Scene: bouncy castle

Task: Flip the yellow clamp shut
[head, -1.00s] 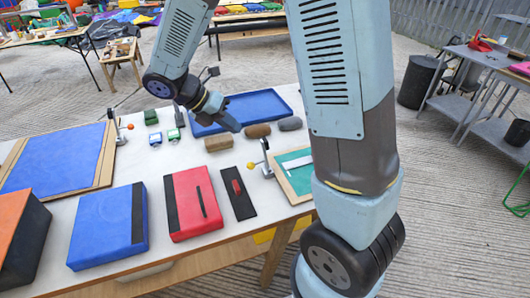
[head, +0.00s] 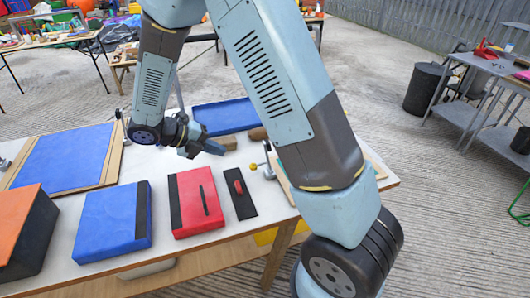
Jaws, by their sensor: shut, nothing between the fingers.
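The yellow clamp (head: 268,165) is a small metal toggle clamp with a yellow ball knob (head: 253,167). It stands at the left edge of the framed green panel, right of the middle of the table. Its metal handle stands roughly upright and the knob sticks out low to the left. My forearm hides most of the green panel.
A red case (head: 190,218), a blue case (head: 103,228) and a black strip with a red handle (head: 240,194) lie in front. A blue tray (head: 225,117) and a brown block (head: 229,143) lie behind. A blue panel (head: 62,160) lies left.

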